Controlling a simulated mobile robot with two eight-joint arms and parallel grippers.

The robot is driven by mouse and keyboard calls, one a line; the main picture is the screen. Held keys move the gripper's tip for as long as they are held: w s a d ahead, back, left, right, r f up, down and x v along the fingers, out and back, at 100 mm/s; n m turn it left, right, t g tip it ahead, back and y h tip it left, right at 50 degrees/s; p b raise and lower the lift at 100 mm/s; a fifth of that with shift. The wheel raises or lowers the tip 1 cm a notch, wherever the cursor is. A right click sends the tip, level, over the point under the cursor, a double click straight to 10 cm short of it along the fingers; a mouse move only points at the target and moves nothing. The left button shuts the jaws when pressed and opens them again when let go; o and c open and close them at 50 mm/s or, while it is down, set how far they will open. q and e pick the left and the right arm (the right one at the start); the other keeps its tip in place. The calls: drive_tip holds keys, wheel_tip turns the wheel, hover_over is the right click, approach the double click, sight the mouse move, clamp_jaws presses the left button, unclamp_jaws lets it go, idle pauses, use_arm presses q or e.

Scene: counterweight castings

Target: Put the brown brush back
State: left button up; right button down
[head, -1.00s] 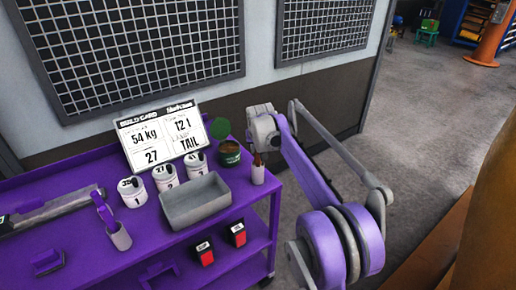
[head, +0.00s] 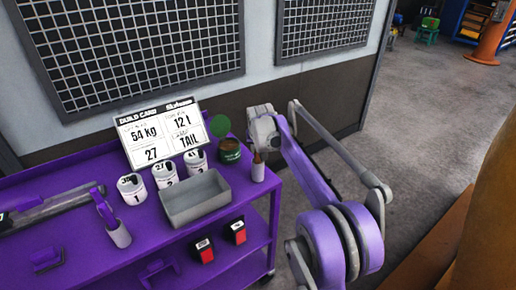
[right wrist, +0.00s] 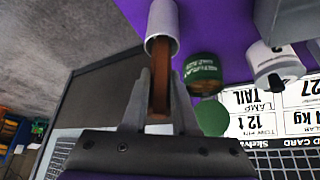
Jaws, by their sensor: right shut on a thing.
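The brown brush (right wrist: 160,98) has its handle between the fingers of my right gripper (right wrist: 160,76), which is shut on it. The brush's far end is inside a white cup (right wrist: 162,22), whose rim hides it. In the head view the cup (head: 258,174) stands upright at the right end of the purple cart's top, with a little of the brush (head: 257,158) above it. I cannot tell whether the brush touches the cup's bottom. My left gripper is not in view.
A dark green tin (head: 229,150) stands beside the cup. A grey tray (head: 195,200), several white numbered pots (head: 163,175) and a build card (head: 160,132) share the purple cart (head: 85,245). A purple-handled tool (head: 104,208) stands in another cup (head: 119,236). A mesh-panelled wall rises behind.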

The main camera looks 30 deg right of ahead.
drive_tip(key=shift+f, duration=0.3)
drive_tip(key=c, duration=0.6)
unclamp_jaws()
drive_tip(key=v, duration=1)
drive_tip(key=shift+r, duration=0.35)
drive_tip(key=shift+s+a, duration=0.1)
drive_tip(key=shift+s, duration=0.05)
drive_tip(key=s+a+f+n+y, duration=0.15)
drive_tip(key=s+a+f, duration=0.25)
drive_tip(key=s+a, duration=0.85)
drive_tip(key=s+a+f+n, duration=0.2)
drive_tip(key=s+a+f, duration=0.1)
drive_tip(key=s+f, duration=0.4)
drive_tip(key=s+a+f+n+y, duration=0.1)
drive_tip(key=s+a+f, duration=0.2)
drive_tip(key=s+f, duration=0.4)
drive_tip(key=s, duration=0.7)
drive_tip(key=shift+f+n, duration=0.2)
drive_tip(key=shift+n, duration=0.15)
